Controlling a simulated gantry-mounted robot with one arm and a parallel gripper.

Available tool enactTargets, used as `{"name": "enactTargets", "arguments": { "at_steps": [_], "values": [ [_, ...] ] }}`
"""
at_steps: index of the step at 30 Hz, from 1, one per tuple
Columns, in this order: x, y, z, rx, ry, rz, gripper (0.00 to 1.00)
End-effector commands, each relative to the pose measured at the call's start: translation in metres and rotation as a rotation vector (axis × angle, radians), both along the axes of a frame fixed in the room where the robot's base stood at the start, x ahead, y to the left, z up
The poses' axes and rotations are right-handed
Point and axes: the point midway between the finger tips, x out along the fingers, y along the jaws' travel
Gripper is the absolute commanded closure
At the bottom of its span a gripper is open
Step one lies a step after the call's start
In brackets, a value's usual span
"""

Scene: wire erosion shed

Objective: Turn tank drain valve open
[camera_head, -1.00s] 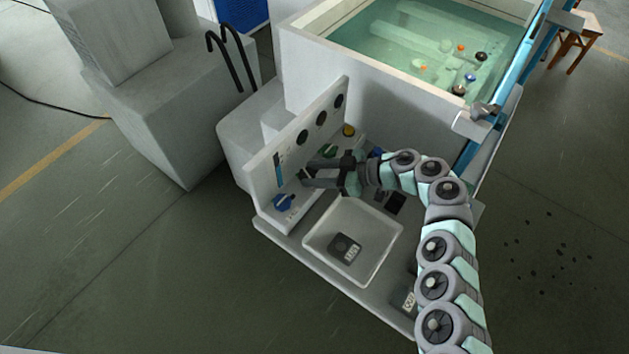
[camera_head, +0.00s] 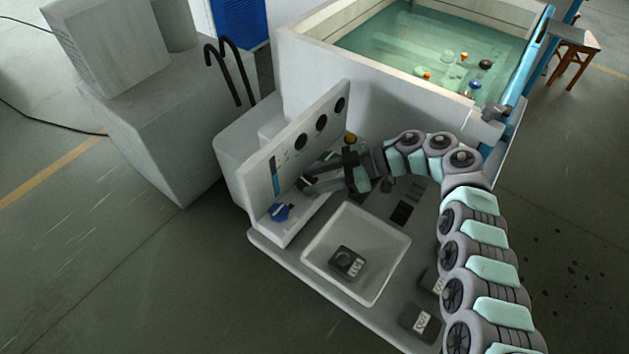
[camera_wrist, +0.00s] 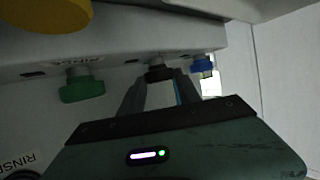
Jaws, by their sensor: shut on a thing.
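The valve panel (camera_head: 303,150) stands upright beside the tank, with a row of coloured valve knobs along its lower front. In the wrist view the fingers of my gripper (camera_wrist: 160,82) are shut on a dark knob (camera_wrist: 157,73) between the green knob (camera_wrist: 82,90) and the blue knob (camera_wrist: 202,64). A yellow knob (camera_wrist: 48,12) is at the upper left. In the head view my gripper (camera_head: 307,176) is at the panel, just beyond the blue knob (camera_head: 279,212), and hides the dark knob. I cannot read which label belongs to the held knob.
A white tray (camera_head: 315,262) with a dark device (camera_head: 347,262) lies in front of the panel. Another dark device (camera_head: 418,322) sits near the bench's front edge. The water tank (camera_head: 300,62) stands behind. Black hooked pipes (camera_head: 229,72) rise behind the panel.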

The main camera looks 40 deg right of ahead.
Motion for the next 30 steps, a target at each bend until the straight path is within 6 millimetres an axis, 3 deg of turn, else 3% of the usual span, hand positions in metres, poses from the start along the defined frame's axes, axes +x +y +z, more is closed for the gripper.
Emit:
{"name": "enactTargets", "arguments": {
  "at_steps": [11, 12, 15, 24, 30],
  "values": [
    [-0.001, -0.002, -0.004, -0.004, 0.007, -0.003, 1.0],
    [-0.001, -0.002, -0.004, -0.005, 0.007, -0.004, 0.6],
    [-0.001, -0.002, -0.004, -0.003, 0.006, -0.002, 0.52],
    [-0.002, -0.002, -0.001, -0.002, 0.003, 0.0, 0.51],
    [-0.017, -0.019, 0.01, -0.005, 0.002, 0.001, 0.51]
  ]
}}
